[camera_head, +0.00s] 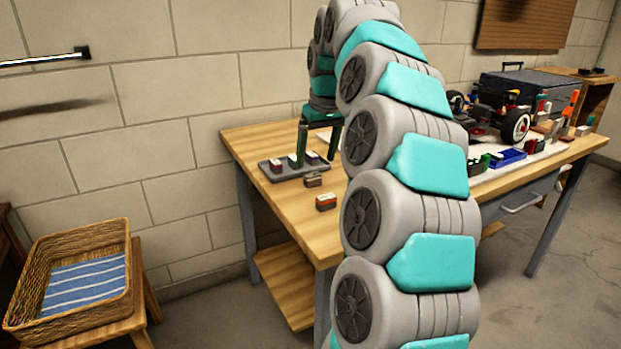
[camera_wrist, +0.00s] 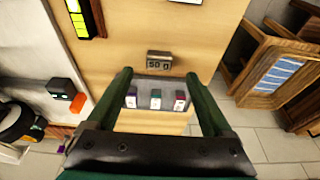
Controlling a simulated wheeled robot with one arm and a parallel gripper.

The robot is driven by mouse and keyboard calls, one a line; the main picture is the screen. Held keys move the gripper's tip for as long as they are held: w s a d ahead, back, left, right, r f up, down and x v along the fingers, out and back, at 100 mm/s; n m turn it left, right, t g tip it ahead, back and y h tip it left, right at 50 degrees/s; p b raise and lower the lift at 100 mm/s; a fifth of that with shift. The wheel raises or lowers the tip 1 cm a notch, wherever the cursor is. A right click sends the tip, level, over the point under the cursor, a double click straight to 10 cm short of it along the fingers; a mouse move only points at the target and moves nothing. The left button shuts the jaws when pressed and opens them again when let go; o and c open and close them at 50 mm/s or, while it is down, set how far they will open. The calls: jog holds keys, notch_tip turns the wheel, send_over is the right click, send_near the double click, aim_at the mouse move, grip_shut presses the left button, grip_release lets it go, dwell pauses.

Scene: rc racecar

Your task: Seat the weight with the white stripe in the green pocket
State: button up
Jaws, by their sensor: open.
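A small dark grey tray (camera_head: 262,163) near the table's left end has red, green and purple places with white tops. The green pocket (camera_head: 293,160) is in the middle, and it also shows in the wrist view (camera_wrist: 157,100). Whether the pockets hold anything is too small to tell. A brownish-grey weight (camera_head: 312,180) lies just in front of the tray; in the wrist view it reads "50 g" (camera_wrist: 159,60). A red-brown weight (camera_head: 326,202) lies nearer the table edge. I cannot tell which has the white stripe. My gripper (camera_wrist: 158,76) is open and empty above the tray.
A toy car (camera_head: 508,122) and a blue tray (camera_head: 508,158) with small parts stand on the table's right. A dark case (camera_head: 530,88) is behind. A wicker basket (camera_head: 75,235) sits on a stool left of the table. Bare tabletop surrounds the weights.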

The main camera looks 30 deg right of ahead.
aim_at(313, 175)
jog(key=shift+p+x, duration=0.35)
jog(key=shift+x, duration=2.6)
jog(key=shift+w+d, duration=0.1)
grip_shut()
